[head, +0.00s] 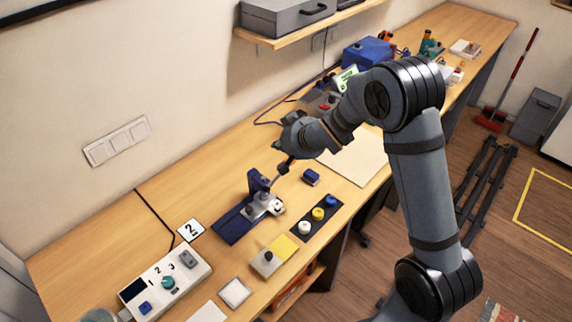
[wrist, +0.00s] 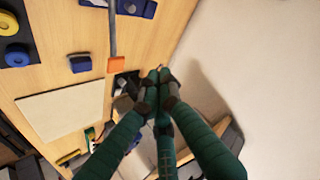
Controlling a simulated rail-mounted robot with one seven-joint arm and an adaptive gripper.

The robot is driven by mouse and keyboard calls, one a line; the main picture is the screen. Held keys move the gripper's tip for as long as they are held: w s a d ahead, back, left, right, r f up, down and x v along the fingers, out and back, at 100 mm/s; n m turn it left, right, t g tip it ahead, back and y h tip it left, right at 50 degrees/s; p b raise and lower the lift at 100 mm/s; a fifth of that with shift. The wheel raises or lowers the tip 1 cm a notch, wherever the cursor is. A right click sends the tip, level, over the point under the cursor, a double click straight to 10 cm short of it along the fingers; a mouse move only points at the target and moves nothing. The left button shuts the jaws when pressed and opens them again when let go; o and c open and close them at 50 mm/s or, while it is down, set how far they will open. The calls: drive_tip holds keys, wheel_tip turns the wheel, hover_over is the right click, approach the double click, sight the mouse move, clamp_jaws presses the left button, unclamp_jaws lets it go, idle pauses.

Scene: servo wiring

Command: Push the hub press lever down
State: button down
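The hub press (head: 236,222) stands on the bench in the head view, with a dark blue base and post. Its grey lever slopes up from the post to an orange tip (head: 291,160). In the wrist view the lever (wrist: 112,30) is a grey bar ending in an orange block (wrist: 116,65), and part of the blue press (wrist: 138,8) shows at the top edge. My gripper (wrist: 160,76) has its green fingers drawn together at the tips, with nothing seen between them. The fingertips appear just right of the orange tip in the wrist view; contact cannot be told.
A small blue block (head: 311,177) lies right of the press, near a dark strip with white, yellow and blue round parts (head: 318,214). A yellow-and-grey fixture (head: 267,262) and a control box (head: 165,283) stand nearer. A pale mat (head: 360,160) lies beyond, under my arm.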

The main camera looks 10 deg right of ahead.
wheel_tip(320, 180, down, 6)
drive_tip(key=w+d+b, duration=0.1)
drive_tip(key=d+b, duration=0.1)
drive_tip(key=b, duration=0.1)
drive_tip(key=shift+w+f, duration=0.15)
drive_tip(key=shift+f, duration=0.1)
idle(1.3)
drive_tip(key=shift+w+d+f+b, duration=0.1)
drive_tip(key=shift+f+b, duration=0.2)
drive_tip(key=shift+b, duration=0.1)
drive_tip(key=shift+w+d+f+b, duration=0.1)
drive_tip(key=shift+d+f+b, duration=0.15)
drive_tip(key=shift+f+b, duration=0.4)
drive_tip(key=shift+w+d+f+b, duration=0.1)
drive_tip(key=shift+d+f+b, duration=0.25)
drive_tip(key=shift+f, duration=0.45)
idle(1.3)
drive_tip(key=shift+a, duration=0.1)
idle(0.5)
drive_tip(key=shift+s+a+r+p, duration=0.1)
drive_tip(key=shift+a+r+p, duration=0.15)
drive_tip(key=shift+r, duration=0.4)
drive_tip(key=shift+s+a+r+p, duration=0.1)
drive_tip(key=shift+r+p, duration=0.3)
drive_tip(key=shift+r, duration=0.2)
drive_tip(key=shift+s+a+r+p, duration=0.1)
drive_tip(key=shift+a+r+p, duration=0.15)
drive_tip(key=shift+r, duration=0.4)
